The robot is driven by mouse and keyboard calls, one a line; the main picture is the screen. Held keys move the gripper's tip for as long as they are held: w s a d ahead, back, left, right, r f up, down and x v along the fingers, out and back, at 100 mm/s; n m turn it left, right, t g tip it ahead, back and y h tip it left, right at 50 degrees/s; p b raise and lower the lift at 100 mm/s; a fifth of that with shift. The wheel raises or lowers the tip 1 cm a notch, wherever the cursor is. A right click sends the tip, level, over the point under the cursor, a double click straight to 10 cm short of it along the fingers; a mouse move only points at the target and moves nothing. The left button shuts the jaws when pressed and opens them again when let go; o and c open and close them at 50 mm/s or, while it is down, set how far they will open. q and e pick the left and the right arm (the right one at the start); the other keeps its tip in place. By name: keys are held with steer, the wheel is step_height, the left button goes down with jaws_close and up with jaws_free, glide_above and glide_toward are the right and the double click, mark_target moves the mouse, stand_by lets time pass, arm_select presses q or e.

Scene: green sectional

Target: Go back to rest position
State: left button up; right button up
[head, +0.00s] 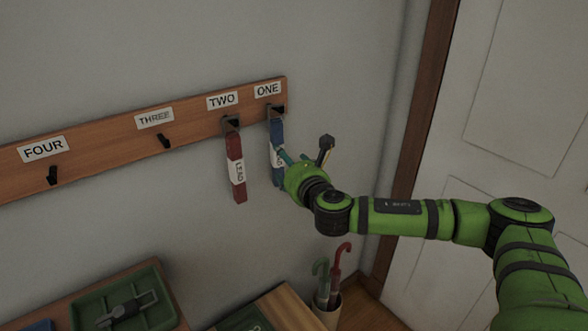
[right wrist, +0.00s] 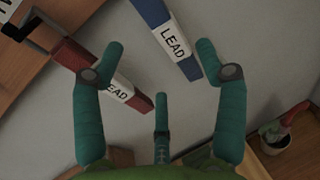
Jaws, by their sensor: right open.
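A wooden hook rail (head: 95,145) on the wall carries labels FOUR, THREE, TWO and ONE. A blue strap labelled LEAD (head: 276,135) hangs from the hook under ONE. A red strap labelled LEAD (head: 236,168) hangs from the hook under TWO. My right gripper (head: 291,158) is close to the blue strap's lower part and partly covers it. In the right wrist view its teal fingers (right wrist: 160,62) are spread with nothing held. The blue strap (right wrist: 152,12) shows beyond them, and the red strap (right wrist: 75,58) passes behind the left finger. My left gripper is not in view.
A green tray (head: 165,312) with a grey object stands on furniture at lower left. An umbrella holder (head: 327,312) with a red and a green umbrella stands below my right arm. A white door (head: 500,130) with a brown frame is at right. Hooks THREE and FOUR are empty.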

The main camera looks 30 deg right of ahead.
step_height(320, 180, down, 20)
steer(key=a+m+g, duration=0.1)
steer(key=m+g, duration=0.3)
steer(key=m, duration=0.6)
steer(key=s+f+m+g, duration=0.2)
steer(key=s+f+m, duration=0.25)
steer(key=f, duration=0.65)
steer(key=s+f+m+g, duration=0.2)
steer(key=s+f+m, duration=0.3)
steer(key=f, duration=0.7)
steer(key=s+a+f+m+g+y, duration=0.1)
steer(key=s+f+m+g, duration=0.15)
steer(key=s+f, duration=0.6)
steer(key=s+a+f+m+g, duration=0.1)
steer(key=s+f+m, duration=0.2)
steer(key=s+f, duration=0.55)
steer(key=s+a+f+m+g, duration=0.1)
steer(key=s+m, duration=0.1)
steer(key=s, duration=0.7)
steer(key=s+a+f+m+g, duration=0.1)
steer(key=s+a+f+m, duration=0.1)
steer(key=s, duration=0.7)
steer(key=s+a+f+m+g+y, duration=0.1)
steer(key=s+a+f+m+g, duration=0.1)
steer(key=s, duration=0.7)
steer(key=shift+s+a+m, duration=0.2)
steer(key=shift+s+m, duration=0.1)
steer(key=shift+m, duration=0.3)
